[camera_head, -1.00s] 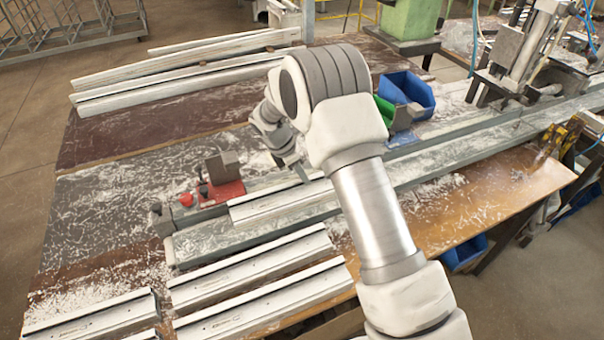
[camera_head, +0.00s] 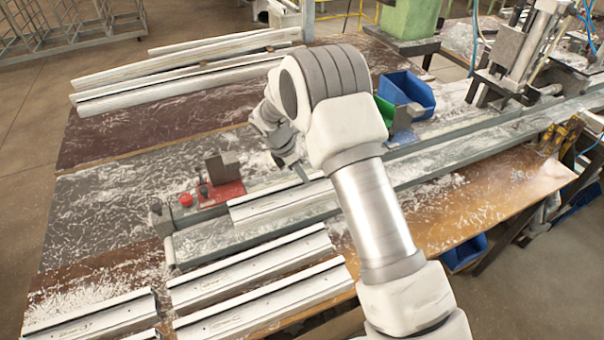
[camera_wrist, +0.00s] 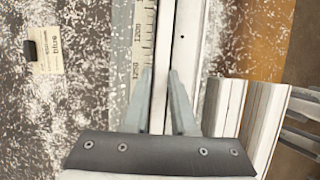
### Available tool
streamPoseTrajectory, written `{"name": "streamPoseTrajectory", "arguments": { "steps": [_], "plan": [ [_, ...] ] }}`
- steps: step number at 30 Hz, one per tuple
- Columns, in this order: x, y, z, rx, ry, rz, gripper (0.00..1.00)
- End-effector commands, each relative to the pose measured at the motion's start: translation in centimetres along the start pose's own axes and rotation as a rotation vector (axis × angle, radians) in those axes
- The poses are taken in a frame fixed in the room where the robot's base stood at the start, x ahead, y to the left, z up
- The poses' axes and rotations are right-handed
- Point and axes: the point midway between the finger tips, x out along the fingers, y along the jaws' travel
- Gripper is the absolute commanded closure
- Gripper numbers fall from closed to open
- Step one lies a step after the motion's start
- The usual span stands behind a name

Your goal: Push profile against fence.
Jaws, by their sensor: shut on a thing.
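The white profile (camera_head: 280,205) lies lengthwise on the bench fixture in the head view, in front of the grey rail of the fence (camera_head: 440,140). In the wrist view the profile (camera_wrist: 190,50) runs up the picture, beside a strip with a printed scale (camera_wrist: 144,40). My gripper (camera_wrist: 163,82) is shut on the profile's narrow upright edge, one finger on each side. Whether the profile touches the fence I cannot tell.
A red clamp block (camera_head: 225,190) with a red knob stands at the fixture's left end. More white profiles (camera_head: 250,268) lie in front, and others (camera_head: 185,75) at the back left. A blue bin (camera_head: 408,92) and a green bin (camera_head: 383,110) stand behind my arm.

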Motion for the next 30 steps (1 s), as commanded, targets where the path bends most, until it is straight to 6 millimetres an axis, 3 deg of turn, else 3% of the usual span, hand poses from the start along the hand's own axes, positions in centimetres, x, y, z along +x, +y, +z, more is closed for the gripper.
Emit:
{"name": "streamPoseTrajectory", "arguments": {
  "steps": [10, 11, 16, 25, 30],
  "plan": [
    [-0.1, 0.0, 0.0, 0.000, 0.000, 0.001, 1.00],
    [-0.1, 0.0, 0.0, 0.000, 0.000, 0.001, 0.70],
    [0.0, 0.0, 0.0, 0.000, 0.000, 0.001, 0.40],
    [-0.1, 0.0, 0.0, 0.000, 0.000, 0.001, 0.40],
    [-1.7, 0.1, 0.0, 0.000, 0.001, 0.003, 0.40]
  ]
}}
